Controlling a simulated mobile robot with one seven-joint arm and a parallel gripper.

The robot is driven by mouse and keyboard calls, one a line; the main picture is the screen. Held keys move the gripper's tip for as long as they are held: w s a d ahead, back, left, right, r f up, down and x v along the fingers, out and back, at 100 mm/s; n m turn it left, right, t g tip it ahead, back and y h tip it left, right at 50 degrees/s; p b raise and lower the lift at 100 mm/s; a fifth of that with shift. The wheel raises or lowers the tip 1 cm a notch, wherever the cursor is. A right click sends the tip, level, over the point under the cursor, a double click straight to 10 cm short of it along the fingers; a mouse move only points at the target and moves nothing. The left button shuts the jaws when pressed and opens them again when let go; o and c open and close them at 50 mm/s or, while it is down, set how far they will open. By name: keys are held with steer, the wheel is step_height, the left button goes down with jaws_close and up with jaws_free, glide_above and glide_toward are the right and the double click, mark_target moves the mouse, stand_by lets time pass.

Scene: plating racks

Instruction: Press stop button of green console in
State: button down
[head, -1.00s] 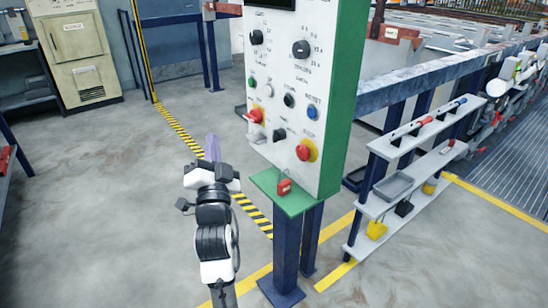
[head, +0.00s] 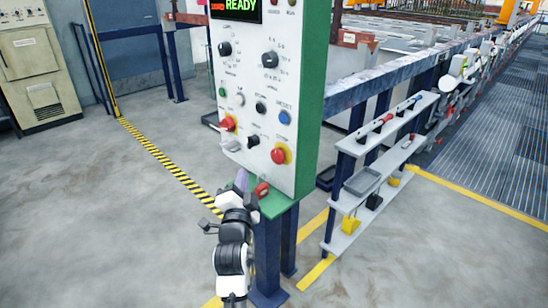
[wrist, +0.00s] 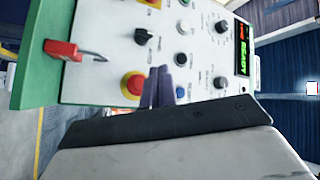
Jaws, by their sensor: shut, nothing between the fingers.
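The green console has a white front panel (head: 297,60) and green side (head: 313,110). Its red mushroom button on a yellow ring (head: 280,154), low on the right of the panel, appears to be the stop button. It also shows in the wrist view (wrist: 133,85). My gripper's purple fingers (head: 241,179) are shut and empty, in front of the panel's lower part, below and left of this button. In the wrist view the fingers (wrist: 160,86) appear just right of the button. Contact cannot be made out.
A red padlock (head: 262,188) lies on the green ledge under the panel. Other knobs and a red switch (head: 228,123) sit nearby. The display (head: 236,7) reads READY. A shelf rack (head: 357,185) stands to the right. The floor at left is clear.

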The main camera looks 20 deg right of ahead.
mark_target(271, 153)
steer(key=w+d+p, duration=0.2)
steer(key=d+p, duration=0.2)
steer(key=d, duration=0.3)
steer(key=shift+w+d, duration=0.35)
steer(key=shift+d, duration=0.1)
stand_by(1.7)
steer(key=shift+w+d, duration=0.15)
steer(key=shift+d, duration=0.15)
steer(key=shift+w+d, duration=0.2)
steer(key=shift+d, duration=0.2)
stand_by(0.7)
steer(key=shift+s+a+p, duration=0.35)
steer(key=shift+a, duration=0.5)
